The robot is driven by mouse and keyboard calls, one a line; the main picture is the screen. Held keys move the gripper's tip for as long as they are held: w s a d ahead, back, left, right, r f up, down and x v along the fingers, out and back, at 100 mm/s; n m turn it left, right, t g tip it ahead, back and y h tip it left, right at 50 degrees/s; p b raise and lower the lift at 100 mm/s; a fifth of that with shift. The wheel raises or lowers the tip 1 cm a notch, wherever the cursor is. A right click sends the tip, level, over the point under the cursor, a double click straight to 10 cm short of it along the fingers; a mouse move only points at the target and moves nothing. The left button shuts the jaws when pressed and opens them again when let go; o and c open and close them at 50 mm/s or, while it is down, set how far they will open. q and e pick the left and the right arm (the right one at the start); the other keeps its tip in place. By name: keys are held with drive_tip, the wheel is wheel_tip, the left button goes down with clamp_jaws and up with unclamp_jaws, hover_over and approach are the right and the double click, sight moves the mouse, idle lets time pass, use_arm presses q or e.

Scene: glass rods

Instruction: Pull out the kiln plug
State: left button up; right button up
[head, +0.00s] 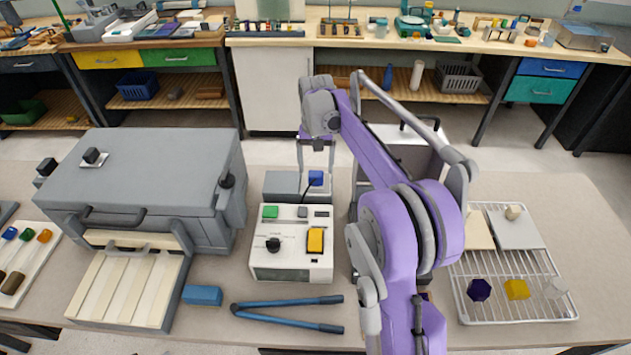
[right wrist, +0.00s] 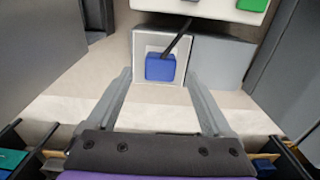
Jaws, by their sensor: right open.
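The blue kiln plug (head: 316,178) sits on a grey socket box (head: 281,184) behind the white control unit. In the right wrist view the plug (right wrist: 160,68) shows between my fingertips, on a pale square plate, with a dark cable running from it. My right gripper (head: 316,168) points down over the plug and is open. Its two fingers (right wrist: 158,76) lie left and right of the plug, with a visible gap on each side. I cannot tell how far above the plug the fingertips are. My left gripper is out of view.
The white control unit (head: 292,245) stands in front of the socket. The big grey kiln (head: 155,180) is on the left. Blue tongs (head: 288,313) and a blue block (head: 202,295) lie in front. A wire rack (head: 515,262) with samples is on the right, beyond my arm.

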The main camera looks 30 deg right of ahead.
sight(316, 173)
drive_tip(key=shift+f+b, duration=0.6)
drive_tip(key=shift+f, duration=1.4)
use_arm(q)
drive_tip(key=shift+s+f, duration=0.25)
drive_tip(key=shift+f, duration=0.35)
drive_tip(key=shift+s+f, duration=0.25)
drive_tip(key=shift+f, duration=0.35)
use_arm(e)
drive_tip(key=shift+r, duration=0.1)
clamp_jaws()
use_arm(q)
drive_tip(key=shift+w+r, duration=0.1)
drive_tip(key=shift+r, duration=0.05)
use_arm(e)
drive_tip(key=shift+r, duration=0.15)
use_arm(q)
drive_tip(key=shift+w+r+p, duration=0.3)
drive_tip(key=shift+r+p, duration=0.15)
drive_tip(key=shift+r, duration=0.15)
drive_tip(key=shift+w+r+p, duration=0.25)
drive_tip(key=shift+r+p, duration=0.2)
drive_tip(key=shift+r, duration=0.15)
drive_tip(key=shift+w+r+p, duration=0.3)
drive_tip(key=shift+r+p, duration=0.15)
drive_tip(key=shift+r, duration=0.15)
use_arm(e)
drive_tip(key=shift+r, duration=2.85)
